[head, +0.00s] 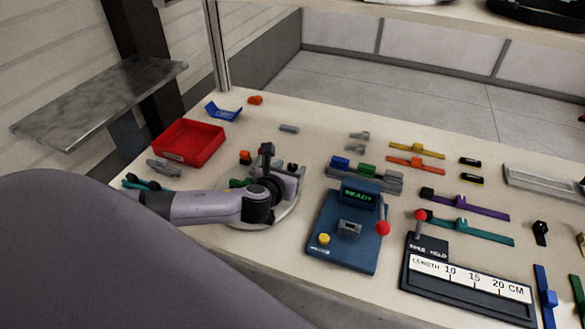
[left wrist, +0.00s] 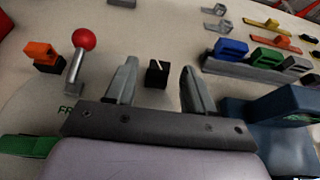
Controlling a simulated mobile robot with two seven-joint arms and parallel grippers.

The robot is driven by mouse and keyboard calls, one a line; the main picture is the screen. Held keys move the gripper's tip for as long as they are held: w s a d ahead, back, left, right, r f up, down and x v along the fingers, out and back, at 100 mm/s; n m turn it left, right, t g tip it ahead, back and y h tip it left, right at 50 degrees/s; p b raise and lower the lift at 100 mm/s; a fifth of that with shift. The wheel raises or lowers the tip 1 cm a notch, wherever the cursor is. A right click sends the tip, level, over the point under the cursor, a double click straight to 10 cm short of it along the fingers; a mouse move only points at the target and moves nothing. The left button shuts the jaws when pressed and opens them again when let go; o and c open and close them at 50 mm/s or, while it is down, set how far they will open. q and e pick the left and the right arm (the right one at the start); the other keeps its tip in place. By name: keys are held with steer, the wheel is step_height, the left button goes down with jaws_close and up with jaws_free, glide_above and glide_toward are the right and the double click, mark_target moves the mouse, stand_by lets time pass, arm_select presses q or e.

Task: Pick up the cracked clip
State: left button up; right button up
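A small black clip (left wrist: 156,74) with a thin white line on its top, like a crack, lies in the left wrist view. It sits between the two fingers of my left gripper (left wrist: 159,66), with a gap on each side. The left gripper is open. In the head view the left gripper (head: 289,176) is low over a round grey plate, and a small dark clip (head: 293,167) shows beside its fingers. My right gripper is not in view.
A red-knobbed lever (left wrist: 83,40) and an orange clip (left wrist: 40,51) stand left of the fingers. A rack of clips (head: 368,178) and a blue READY device (head: 346,262) are to the right. A red tray (head: 213,152) stands behind left.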

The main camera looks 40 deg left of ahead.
arm_select(q)
steer(key=shift+w+a, duration=0.1)
jaws_close()
steer(key=shift+r, duration=0.1)
